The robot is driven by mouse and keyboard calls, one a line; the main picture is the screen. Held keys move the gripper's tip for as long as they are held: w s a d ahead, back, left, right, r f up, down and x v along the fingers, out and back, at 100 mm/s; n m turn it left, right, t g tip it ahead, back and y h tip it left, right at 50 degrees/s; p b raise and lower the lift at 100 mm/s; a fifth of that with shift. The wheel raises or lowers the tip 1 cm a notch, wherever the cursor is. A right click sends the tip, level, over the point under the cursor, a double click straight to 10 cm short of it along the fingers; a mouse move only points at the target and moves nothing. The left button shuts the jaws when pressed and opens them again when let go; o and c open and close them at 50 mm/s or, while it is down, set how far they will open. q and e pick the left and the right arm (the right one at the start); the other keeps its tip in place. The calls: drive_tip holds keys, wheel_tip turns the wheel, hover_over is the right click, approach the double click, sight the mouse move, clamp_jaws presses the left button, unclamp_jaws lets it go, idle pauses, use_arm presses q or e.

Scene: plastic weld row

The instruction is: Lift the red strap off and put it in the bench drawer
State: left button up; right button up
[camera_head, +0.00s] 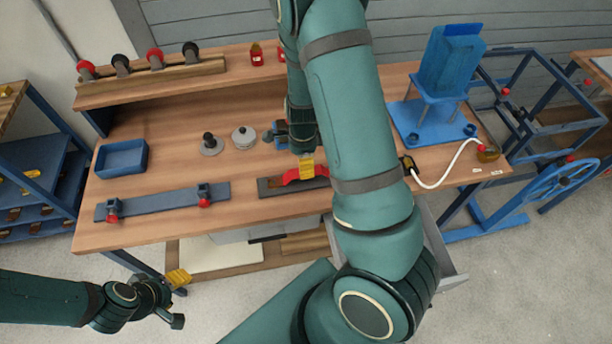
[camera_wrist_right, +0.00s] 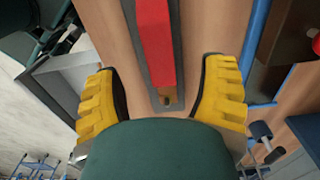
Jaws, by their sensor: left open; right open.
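The red strap (camera_head: 291,178) lies on a dark grey plate (camera_head: 268,189) on the wooden bench; my right arm hides its right part in the head view. In the right wrist view the strap (camera_wrist_right: 154,45) runs lengthwise along the plate, its near end between the yellow fingers. My right gripper (camera_head: 306,167) is over the strap; in its wrist view its fingers (camera_wrist_right: 163,95) are apart, one each side, with nothing held. A grey drawer (camera_head: 445,245) stands open at the bench front, partly behind my arm. My left gripper (camera_head: 177,297) is open and empty, low before the bench.
A blue plate with two red-knobbed clamps (camera_head: 160,204) lies left on the bench, with a blue tray (camera_head: 121,158) behind it. A blue stand (camera_head: 449,65) and a white hose (camera_head: 440,178) are to the right.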

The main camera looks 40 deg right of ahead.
sight(294, 173)
wheel_tip(294, 173, down, 5)
drive_tip(key=shift+s+d+r+b, duration=0.1)
drive_tip(key=shift+s+r+b, duration=0.05)
drive_tip(key=shift+b, duration=0.5)
drive_tip(key=shift+f, duration=0.5)
clamp_jaws()
